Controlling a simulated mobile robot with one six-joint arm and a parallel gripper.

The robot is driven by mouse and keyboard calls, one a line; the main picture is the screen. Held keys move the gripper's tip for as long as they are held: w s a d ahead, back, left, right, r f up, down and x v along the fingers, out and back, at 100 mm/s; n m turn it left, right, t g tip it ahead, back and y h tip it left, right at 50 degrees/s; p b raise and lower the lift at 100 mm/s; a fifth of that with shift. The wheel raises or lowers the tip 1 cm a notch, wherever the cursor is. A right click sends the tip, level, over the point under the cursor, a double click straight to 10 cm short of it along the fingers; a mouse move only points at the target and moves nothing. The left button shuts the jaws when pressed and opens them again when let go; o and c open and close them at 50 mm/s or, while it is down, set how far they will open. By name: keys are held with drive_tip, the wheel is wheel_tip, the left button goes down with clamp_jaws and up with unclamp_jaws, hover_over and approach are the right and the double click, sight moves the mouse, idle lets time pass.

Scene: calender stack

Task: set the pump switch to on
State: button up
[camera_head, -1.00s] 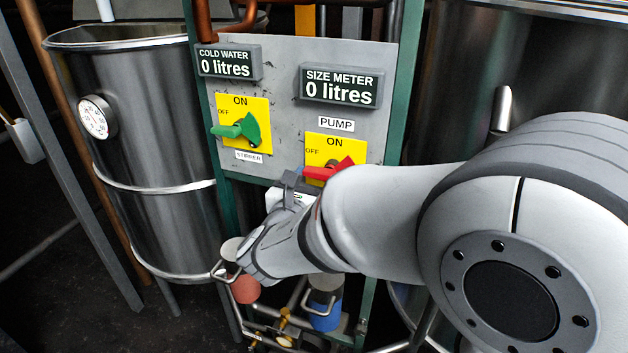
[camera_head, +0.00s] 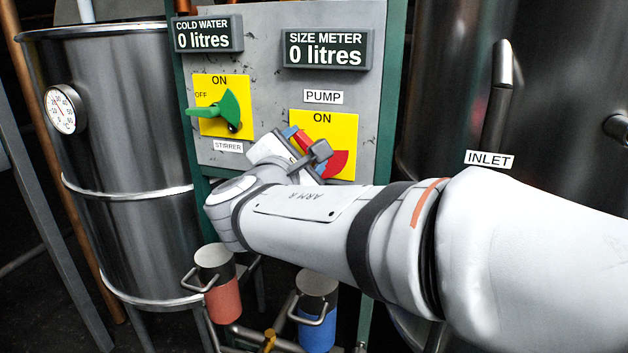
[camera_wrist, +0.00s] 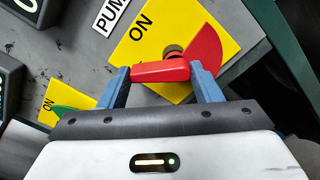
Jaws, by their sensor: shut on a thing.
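The pump switch is a yellow plate (camera_head: 348,140) marked ON at its top, under a PUMP label. Its red handle (camera_head: 303,139) sticks out at the plate's left side, and its red fan-shaped part (camera_head: 336,162) shows at the lower right. My gripper (camera_wrist: 161,73) is shut on the red handle (camera_wrist: 160,71), with one blue finger at each end of it in the wrist view. The handle extends leftward from the red fan part and does not point straight at ON. In the head view my wrist and gripper hide the plate's lower left and the OFF mark.
The stirrer switch (camera_head: 220,106), with a green handle pointing left to OFF, sits left on the same grey panel. Displays for cold water (camera_head: 208,35) and size meter (camera_head: 327,48) read 0 litres. Steel vessels flank the panel.

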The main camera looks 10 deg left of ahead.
drive_tip(key=m+b, duration=0.3)
drive_tip(key=b, duration=0.1)
drive_tip(key=m+b, duration=0.3)
drive_tip(key=b, duration=0.1)
drive_tip(key=d+m+b, duration=0.1)
drive_tip(key=m+b, duration=0.1)
drive_tip(key=b, duration=0.2)
drive_tip(key=shift+d+r+m+b, duration=0.1)
drive_tip(key=shift+r+m+b, duration=0.05)
drive_tip(key=shift+m+b, duration=0.25)
drive_tip(key=o, duration=1)
drive_tip(key=shift+r, duration=0.1)
drive_tip(key=s, duration=0.8)
drive_tip(key=shift+a, duration=0.3)
drive_tip(key=shift+w+p, duration=0.1)
drive_tip(key=shift+p, duration=0.2)
